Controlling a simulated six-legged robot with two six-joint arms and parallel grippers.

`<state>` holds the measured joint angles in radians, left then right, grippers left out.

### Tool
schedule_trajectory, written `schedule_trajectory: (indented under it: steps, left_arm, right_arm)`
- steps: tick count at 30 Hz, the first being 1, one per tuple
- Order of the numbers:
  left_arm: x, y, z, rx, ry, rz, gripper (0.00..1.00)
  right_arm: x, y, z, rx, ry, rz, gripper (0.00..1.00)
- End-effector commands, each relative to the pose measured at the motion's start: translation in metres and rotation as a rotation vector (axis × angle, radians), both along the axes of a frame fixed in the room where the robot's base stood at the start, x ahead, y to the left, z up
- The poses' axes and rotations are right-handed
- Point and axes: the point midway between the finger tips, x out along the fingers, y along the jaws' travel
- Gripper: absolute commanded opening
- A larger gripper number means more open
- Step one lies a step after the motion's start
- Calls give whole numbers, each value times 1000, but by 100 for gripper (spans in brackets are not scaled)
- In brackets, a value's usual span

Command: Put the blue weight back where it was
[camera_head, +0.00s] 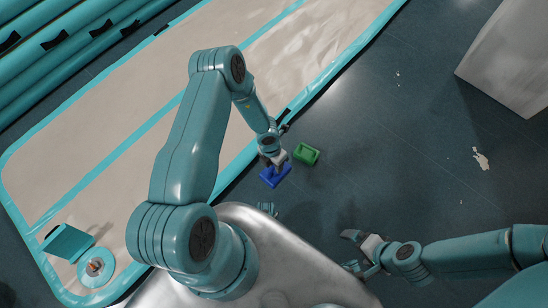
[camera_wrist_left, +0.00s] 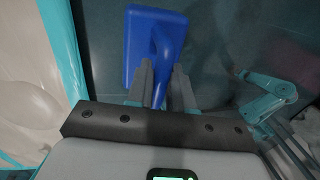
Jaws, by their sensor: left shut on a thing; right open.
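The blue weight (camera_head: 270,179) is at my left gripper (camera_head: 274,164), just off the edge of the inflatable track in the head view. In the left wrist view the blue weight (camera_wrist_left: 150,35) shows a flat rectangular body and a handle between the two fingers of my left gripper (camera_wrist_left: 160,82). The gripper is shut on this handle. I cannot tell whether the weight touches the floor. My right gripper (camera_head: 352,250) is open and empty, low in the middle of the head view, apart from the weight.
A green weight (camera_head: 307,154) lies on the dark floor, right of the blue one. The beige and teal inflatable track (camera_head: 110,130) fills the left. A pale block (camera_head: 510,60) stands at upper right. The floor (camera_head: 400,140) between is mostly clear.

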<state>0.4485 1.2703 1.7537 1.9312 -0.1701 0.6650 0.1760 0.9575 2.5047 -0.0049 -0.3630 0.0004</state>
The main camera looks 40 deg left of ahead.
Motion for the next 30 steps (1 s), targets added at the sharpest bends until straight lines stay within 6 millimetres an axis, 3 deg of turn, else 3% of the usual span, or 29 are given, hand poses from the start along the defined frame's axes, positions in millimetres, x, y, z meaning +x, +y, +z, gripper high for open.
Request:
schedule_trajectory:
  steps: [11, 24, 30]
  left_arm:
    - [-11, -1, -22, 3, -1, 16, 0]
    - [-11, -1, -126, 4, -2, 18, 0]
    - [-11, -1, -162, 4, -3, 18, 0]
  right_arm:
    - [0, 0, -11, 0, 0, 0, 100]
    - [0, 0, -57, 0, 0, 0, 100]
    - [1, -1, -75, 0, -2, -3, 100]
